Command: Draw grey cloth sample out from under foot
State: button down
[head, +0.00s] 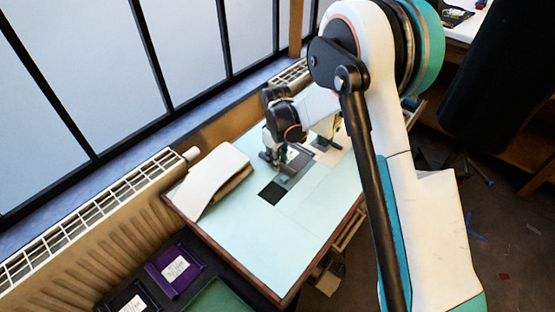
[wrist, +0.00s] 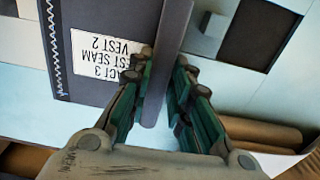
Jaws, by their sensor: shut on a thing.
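A dark grey cloth sample (wrist: 105,103) lies flat in the wrist view, with pale zigzag stitching along its left edge and a white label (wrist: 108,52) reading upside down about a vest seam. A narrow grey upright strip, which looks like part of the sample, stands between the two green fingers of my gripper (wrist: 164,78). The fingers are shut on it from both sides. In the head view my gripper (head: 276,158) is low over the pale table, beside a white machine (head: 327,130) that my arm partly covers. I cannot make out the foot clearly.
A dark square (head: 271,193) is set in the pale tabletop (head: 312,205). A purple box (head: 174,270), a black box and a green tray (head: 218,299) sit lower left. The front tabletop is clear; a radiator and window flank it.

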jog(key=c, duration=1.4)
grip_release()
notch_tip(320, 180, up, 12)
jog(key=s+d+r+m+t, duration=0.2)
jog(key=s+d+r+m, duration=0.1)
jog(key=s+d+r, duration=0.4)
jog(key=s+d+r+m+t, duration=0.1)
jog(key=s+d+r+m, duration=0.1)
jog(key=s+d+r, duration=0.35)
jog(key=s+d+r+m+t, duration=0.1)
jog(key=s+d, duration=0.3)
jog(key=s, duration=0.4)
jog(key=s+d+r+m+t, duration=0.1)
jog(key=s+d+m+t, duration=0.2)
jog(key=s, duration=0.5)
jog(key=shift+s+d+r+m, duration=0.15)
jog(key=shift+d+r+m, duration=0.25)
jog(key=shift+d+m, duration=0.3)
